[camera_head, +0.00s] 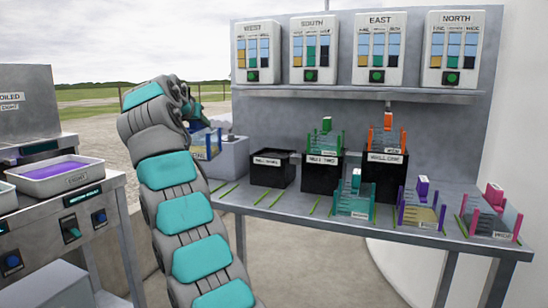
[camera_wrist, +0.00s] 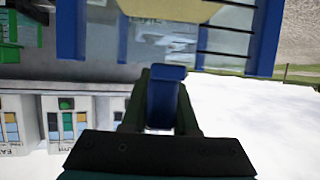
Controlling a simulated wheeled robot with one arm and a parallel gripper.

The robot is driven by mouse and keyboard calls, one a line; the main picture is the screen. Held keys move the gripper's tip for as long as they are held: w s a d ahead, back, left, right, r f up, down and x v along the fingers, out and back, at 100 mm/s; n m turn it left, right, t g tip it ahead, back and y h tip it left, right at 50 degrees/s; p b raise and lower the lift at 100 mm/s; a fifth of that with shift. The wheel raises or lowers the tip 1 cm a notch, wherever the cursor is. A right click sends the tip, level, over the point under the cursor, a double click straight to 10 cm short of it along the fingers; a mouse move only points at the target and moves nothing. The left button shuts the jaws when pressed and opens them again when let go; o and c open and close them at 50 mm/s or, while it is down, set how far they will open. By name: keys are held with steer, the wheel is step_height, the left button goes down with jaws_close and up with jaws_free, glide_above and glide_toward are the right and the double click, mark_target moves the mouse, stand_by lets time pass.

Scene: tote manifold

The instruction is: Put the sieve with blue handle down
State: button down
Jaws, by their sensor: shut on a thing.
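The sieve with blue handle (camera_head: 206,147) shows partly behind my arm at the left end of the bench in the head view. In the wrist view its blue handle (camera_wrist: 164,98) is upright between the fingers of my gripper (camera_wrist: 165,82), which is shut on it. The sieve's blue side posts, dark bars and a pale yellow panel (camera_wrist: 175,10) fill the top of the wrist view. In the head view my gripper (camera_head: 190,108) is mostly hidden by my arm. I cannot tell whether the sieve touches the grey block beside it.
A black stand (camera_head: 272,172) is empty; two taller ones hold the green (camera_head: 323,146) and orange (camera_head: 387,140) sieves. Teal, purple and pink sieves stand along the front right. A tray with purple contents (camera_head: 62,174) is left.

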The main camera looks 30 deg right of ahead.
steer(key=shift+d+r, duration=0.1)
steer(key=shift+r, duration=0.05)
steer(key=shift+s+d+r, duration=0.15)
steer(key=shift+r, duration=0.05)
steer(key=shift+f, duration=0.1)
steer(key=shift+d, duration=0.1)
steer(key=shift+d, duration=0.35)
steer(key=shift+r, duration=0.2)
steer(key=shift+d, duration=0.15)
